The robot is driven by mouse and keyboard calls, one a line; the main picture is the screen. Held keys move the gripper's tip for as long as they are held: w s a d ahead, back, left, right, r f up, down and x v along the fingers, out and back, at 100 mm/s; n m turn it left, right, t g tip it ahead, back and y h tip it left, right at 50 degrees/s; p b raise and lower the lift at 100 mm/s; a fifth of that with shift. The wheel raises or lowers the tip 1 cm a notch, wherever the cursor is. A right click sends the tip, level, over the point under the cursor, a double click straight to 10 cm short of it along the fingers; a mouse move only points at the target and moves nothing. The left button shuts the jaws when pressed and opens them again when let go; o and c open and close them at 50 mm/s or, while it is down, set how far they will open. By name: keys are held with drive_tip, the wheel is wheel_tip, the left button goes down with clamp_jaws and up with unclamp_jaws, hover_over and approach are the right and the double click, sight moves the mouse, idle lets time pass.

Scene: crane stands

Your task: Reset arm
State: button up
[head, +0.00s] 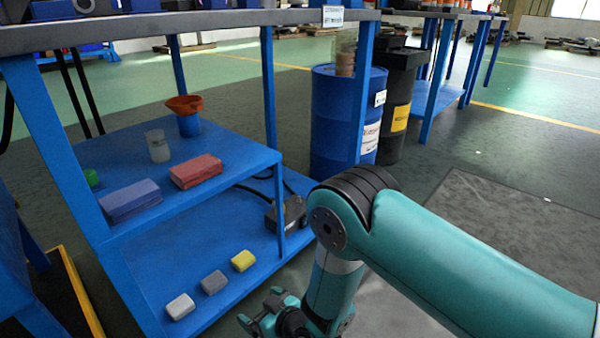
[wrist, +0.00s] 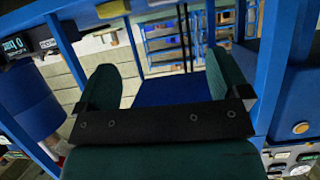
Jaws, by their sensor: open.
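My teal arm reaches in from the right of the head view, bent at a dark joint. My gripper (head: 268,312) hangs low at the bottom of the head view, in front of the blue workbench's lower shelf. In the wrist view my gripper (wrist: 165,85) shows two teal fingers standing wide apart with nothing between them. The fingers are open and empty. Blue bench frame parts show beyond them in the wrist view.
The blue bench (head: 58,150) holds a purple block (head: 130,200), a red block (head: 196,171) and a beaker (head: 158,146). White (head: 180,306), grey (head: 213,282) and yellow (head: 243,260) blocks lie on its lower shelf. A blue barrel (head: 335,125) stands behind. Grey floor at right is clear.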

drive_tip(key=d+r+m+g+h+p, duration=0.15)
drive_tip(key=d+r+p, duration=0.25)
drive_tip(key=r, duration=1.2)
drive_tip(key=d+r+g+h+p, duration=0.1)
drive_tip(key=d+r+g+p, duration=0.25)
drive_tip(key=r, duration=1.15)
drive_tip(key=s+d+r+g+h+p, duration=0.1)
drive_tip(key=s+d+r+g+p, duration=0.15)
drive_tip(key=s+d+r, duration=0.65)
drive_tip(key=s+d+r+g+h+p, duration=0.15)
drive_tip(key=s+d+r+p, duration=0.25)
drive_tip(key=s+d+r, duration=0.5)
wheel_tip(320, 180, up, 40)
drive_tip(key=s+a+p, duration=0.2)
drive_tip(key=p, duration=3.6)
drive_tip(key=shift+f+m+h, duration=0.15)
drive_tip(key=shift+m+h, duration=0.15)
drive_tip(key=shift+m, duration=0.05)
drive_tip(key=shift+o, duration=0.5)
drive_tip(key=shift+s, duration=0.1)
